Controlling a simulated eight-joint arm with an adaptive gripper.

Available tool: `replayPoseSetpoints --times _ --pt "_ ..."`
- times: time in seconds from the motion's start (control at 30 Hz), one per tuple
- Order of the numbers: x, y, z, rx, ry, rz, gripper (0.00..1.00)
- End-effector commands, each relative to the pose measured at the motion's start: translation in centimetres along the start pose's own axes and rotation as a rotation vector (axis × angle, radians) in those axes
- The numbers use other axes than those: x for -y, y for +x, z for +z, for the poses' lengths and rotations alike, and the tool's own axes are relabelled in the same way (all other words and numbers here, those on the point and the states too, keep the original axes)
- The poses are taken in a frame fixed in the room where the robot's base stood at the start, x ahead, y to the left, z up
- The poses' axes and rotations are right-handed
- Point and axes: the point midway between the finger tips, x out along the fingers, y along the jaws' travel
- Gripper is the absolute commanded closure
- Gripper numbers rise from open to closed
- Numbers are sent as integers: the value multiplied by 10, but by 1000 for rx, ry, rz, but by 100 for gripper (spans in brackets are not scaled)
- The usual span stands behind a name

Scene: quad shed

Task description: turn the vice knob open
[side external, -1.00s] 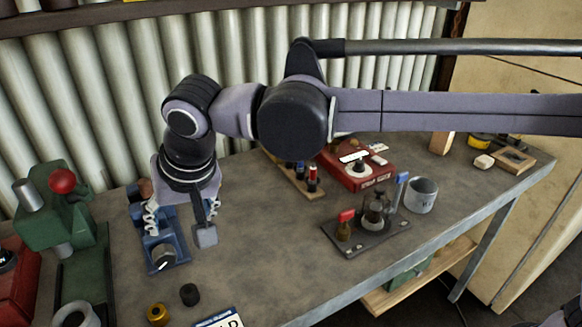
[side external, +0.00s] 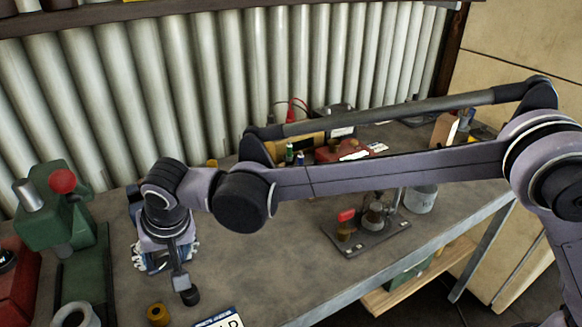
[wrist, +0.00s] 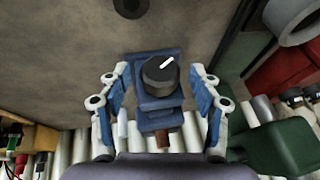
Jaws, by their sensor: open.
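The blue vice (wrist: 160,100) sits on the bench, centred in the wrist view. Its round dark knob (wrist: 158,76) faces the camera, with a white pointer line slanting up to the right. My gripper (wrist: 160,84) is open, with one blue-padded finger to the left of the knob and one to the right. Gaps show between the fingers and the knob in that view. In the side view my gripper (side external: 165,256) is over the vice and hides most of it, including the knob. Whether the fingers are level with the knob is unclear.
A green press (side external: 60,215) with a red ball stands close on the left. A small black cylinder (side external: 192,297) and a brass ring (side external: 157,314) lie in front. A dark stand (side external: 365,238) is to the right. Bare bench (side external: 270,260) lies between.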

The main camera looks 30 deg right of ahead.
Motion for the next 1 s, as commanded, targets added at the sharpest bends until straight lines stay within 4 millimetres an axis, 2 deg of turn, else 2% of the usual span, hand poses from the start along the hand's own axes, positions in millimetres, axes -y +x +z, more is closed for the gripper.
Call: replayPoseSetpoints --times 0.33,0.5,0.53,1.0 --pt "0 4 0 0 0 0 36" --pt "0 4 0 0 0 0 86" --pt "0 4 0 0 0 0 91" --pt "3 4 1 1 -35 80 91"
